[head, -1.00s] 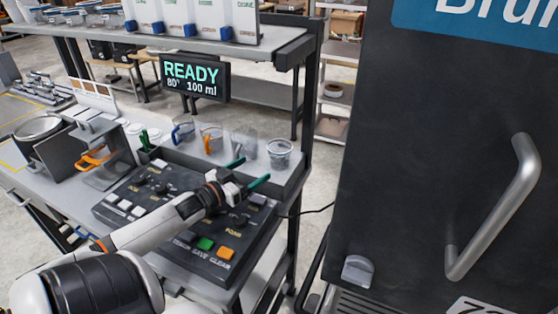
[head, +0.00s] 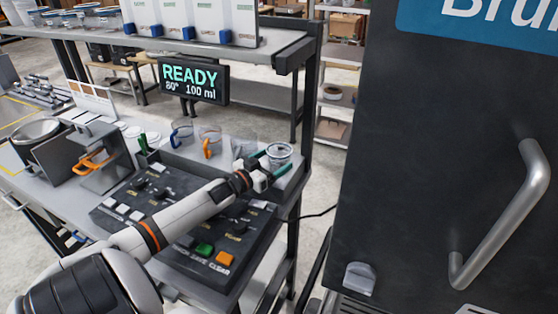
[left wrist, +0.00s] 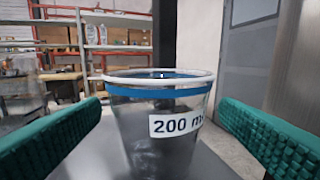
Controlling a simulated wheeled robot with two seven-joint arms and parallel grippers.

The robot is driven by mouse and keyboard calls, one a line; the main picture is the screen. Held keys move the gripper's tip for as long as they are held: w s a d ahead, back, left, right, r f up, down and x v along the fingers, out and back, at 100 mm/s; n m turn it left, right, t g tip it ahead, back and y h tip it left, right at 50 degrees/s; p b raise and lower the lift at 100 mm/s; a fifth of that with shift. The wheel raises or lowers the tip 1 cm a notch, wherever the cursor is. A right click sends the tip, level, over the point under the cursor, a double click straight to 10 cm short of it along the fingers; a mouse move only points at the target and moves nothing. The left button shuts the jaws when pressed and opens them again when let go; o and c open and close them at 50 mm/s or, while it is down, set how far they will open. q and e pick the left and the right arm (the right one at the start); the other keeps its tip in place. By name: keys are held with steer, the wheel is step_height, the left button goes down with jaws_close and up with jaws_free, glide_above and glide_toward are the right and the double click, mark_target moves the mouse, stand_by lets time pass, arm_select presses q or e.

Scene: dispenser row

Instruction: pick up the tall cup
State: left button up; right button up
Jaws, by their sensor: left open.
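A clear cup (head: 279,153) with a pale rim stands at the right end of the cup row in the head view. In the left wrist view the cup (left wrist: 150,125) is large and close, upright, with a blue band below the rim and a "200 m…" label, its end cut off. My left gripper (head: 269,167) is open, its green fingers on either side of this cup. In the left wrist view gaps show between the cup and both fingers. I cannot tell whether this is the tall cup. My right gripper is not in view.
Left of it stand a blue-handled cup (head: 182,134), an orange-handled cup (head: 210,141) and a faint clear cup (head: 243,146). A button panel (head: 185,217) lies below my arm. A large dark cabinet (head: 445,170) fills the right. A "READY" display (head: 194,80) hangs above.

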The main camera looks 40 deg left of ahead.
mark_target(272, 162)
arm_select(q)
steer(key=shift+w, duration=1.5)
steer(key=shift+c, duration=0.9)
steer(key=c, duration=0.9)
steer(key=shift+r, duration=0.1)
